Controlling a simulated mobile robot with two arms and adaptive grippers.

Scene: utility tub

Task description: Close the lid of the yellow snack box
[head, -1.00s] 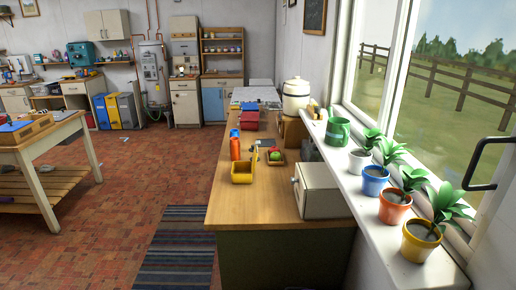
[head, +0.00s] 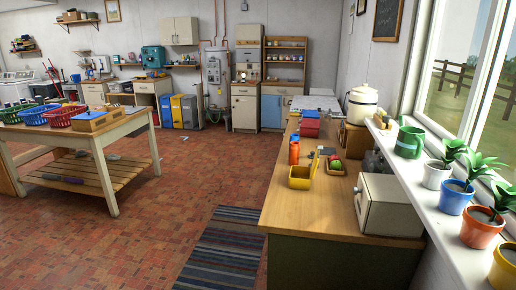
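The yellow snack box (head: 299,183) stands on the near part of the wooden counter (head: 297,213), left of its middle. A thin yellow flap rises at its right side and looks like its lid, standing open. The box is small in the picture, so its inside and hinge are hard to make out. Neither of my grippers is in view.
An orange bottle (head: 294,151) stands just behind the box. A small tray (head: 328,171) with red and green items is to its right. A cream-coloured oven-like box (head: 389,206) stands at the right. The counter's front is bare. A striped rug (head: 222,250) lies on open floor at left.

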